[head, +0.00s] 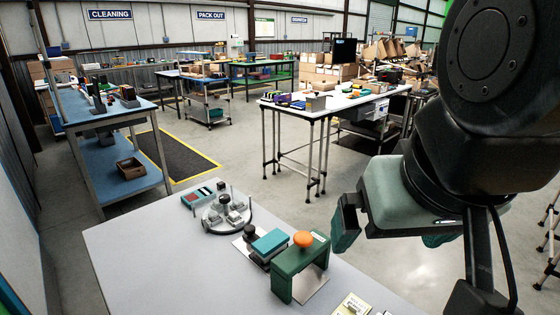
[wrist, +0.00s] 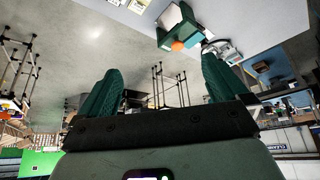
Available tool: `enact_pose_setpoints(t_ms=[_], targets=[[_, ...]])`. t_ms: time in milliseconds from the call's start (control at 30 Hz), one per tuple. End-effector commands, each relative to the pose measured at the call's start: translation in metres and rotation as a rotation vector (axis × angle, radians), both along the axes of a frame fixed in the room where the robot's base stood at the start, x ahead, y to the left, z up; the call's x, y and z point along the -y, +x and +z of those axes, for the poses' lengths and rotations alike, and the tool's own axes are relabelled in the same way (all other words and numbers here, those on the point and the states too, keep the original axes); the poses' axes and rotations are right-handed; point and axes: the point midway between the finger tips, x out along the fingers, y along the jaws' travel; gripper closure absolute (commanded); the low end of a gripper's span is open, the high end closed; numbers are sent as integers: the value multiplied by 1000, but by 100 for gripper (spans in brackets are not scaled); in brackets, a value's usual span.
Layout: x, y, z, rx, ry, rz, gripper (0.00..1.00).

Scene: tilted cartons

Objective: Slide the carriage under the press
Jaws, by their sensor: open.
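The press (head: 288,272) is a green frame with an orange knob (head: 303,239) on top, standing on the near grey table. It shows upside down at the top of the wrist view (wrist: 172,20). The carriage (head: 270,242) is a teal block with a dark round knob (head: 249,232) beside it, on a metal plate left of the press. The carriage lies outside the green frame; any gap between them is hard to judge. My gripper (head: 390,238) hangs in the air to the right of the press, above table height. Its green fingers are apart and empty in the wrist view (wrist: 160,82).
On the same table, a round fixture with metal parts (head: 226,214) and a teal-and-red block (head: 203,194) stand behind the carriage. Yellow cards (head: 351,305) lie at the front edge. The table's left part (head: 150,250) is clear. Other workbenches stand well back.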

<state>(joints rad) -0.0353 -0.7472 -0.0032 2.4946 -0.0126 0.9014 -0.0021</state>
Motion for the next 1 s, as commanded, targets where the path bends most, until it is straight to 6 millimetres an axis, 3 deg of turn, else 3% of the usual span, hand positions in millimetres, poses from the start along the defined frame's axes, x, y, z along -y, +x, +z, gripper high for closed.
enact_pose_setpoints(t_ms=[467,633,700,767,1000], targets=[[0,0,0,0,0,0,0],[-2,10,3,-5,-3,10,24],[-5,26,8,-11,-10,26,31],[-9,46,13,-17,-15,44,31],[-38,158,16,-39,-41,154,31]])
